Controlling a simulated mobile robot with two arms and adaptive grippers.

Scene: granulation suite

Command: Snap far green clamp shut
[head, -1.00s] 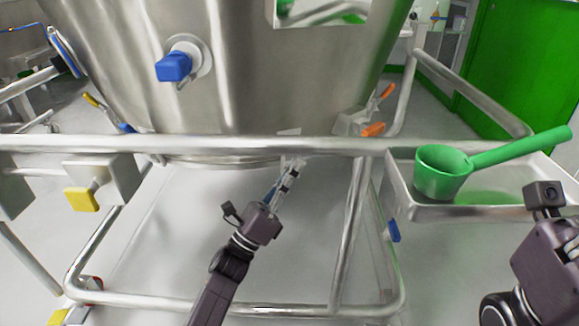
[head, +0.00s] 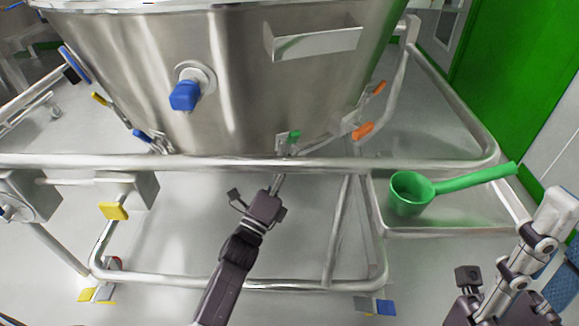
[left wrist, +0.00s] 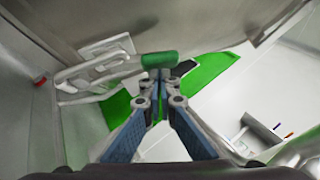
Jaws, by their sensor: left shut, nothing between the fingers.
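The green clamp (head: 294,137) is at the foot of the steel vessel, just above the front rail. Its green handle (left wrist: 160,59) lies level in the left wrist view, with metal links running to its left. My left gripper (head: 280,181) is shut and empty, reaching up to the rail below the clamp. In the left wrist view my left fingertips (left wrist: 160,76) are together just under the green handle; I cannot tell whether they touch it. My right gripper (head: 563,244) is at the lower right, its fingers apart, away from the clamp.
The front rail (head: 210,162) crosses below the vessel (head: 240,75). Orange clamp handles (head: 363,131) are to the right, a blue valve (head: 185,95) above left. A green scoop (head: 410,193) sits in the right tray (head: 420,232).

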